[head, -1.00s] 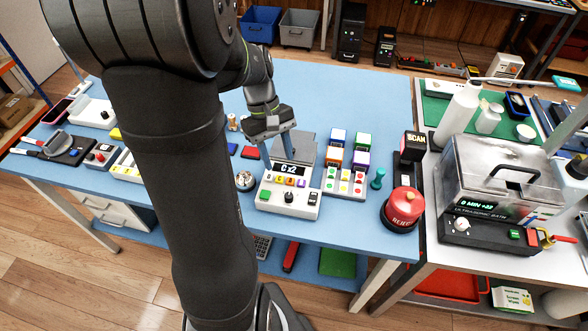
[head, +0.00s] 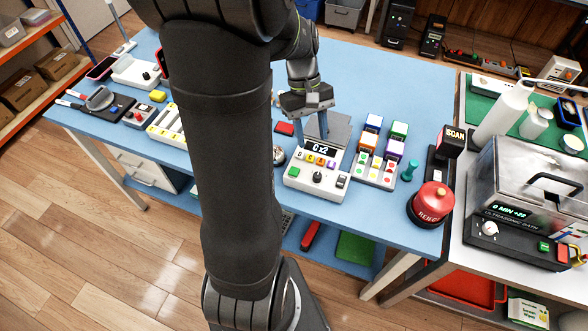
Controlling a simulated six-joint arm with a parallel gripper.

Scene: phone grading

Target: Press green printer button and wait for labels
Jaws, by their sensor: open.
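The label printer (head: 317,182) is a white box near the middle of the table's front edge. Its dark display reads "C x2". A row of small coloured buttons, a black knob and a dark switch are on its face. A green button (head: 293,171) is at its left front and is uncovered. My gripper (head: 313,130) is open and empty, pointing down behind and above the printer's display, apart from the green button. I cannot tell whether its fingertips touch anything. I see no printed labels coming out.
Coloured label blocks (head: 385,145) stand right of the printer, with a teal peg (head: 409,171) and a red REJECT button (head: 432,203) beyond. A grey plate (head: 338,128) lies behind the printer. An ultrasonic bath (head: 530,185) is at the right. My arm hides part of the table's left middle.

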